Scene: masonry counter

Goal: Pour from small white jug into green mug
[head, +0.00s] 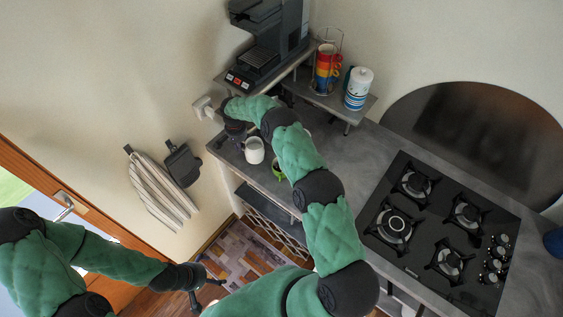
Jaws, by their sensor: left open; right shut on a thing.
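The small white jug (255,153) is at the left part of the grey counter, and it looks upright. My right gripper (241,138) is at the jug's left side, shut on it; the fingers are small and partly hidden by the arm, and I cannot tell whether the jug touches the counter. The green mug (278,172) is just right of and nearer than the jug, partly covered by my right arm. My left gripper (208,283) is open and empty, low over the floor, well away from the counter.
A coffee machine (267,45) stands on a raised shelf behind. Stacked coloured mugs (325,68) and a blue-and-white canister (358,89) stand on another shelf. A black gas hob (439,225) fills the counter's right. Towels (160,190) hang on the left wall.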

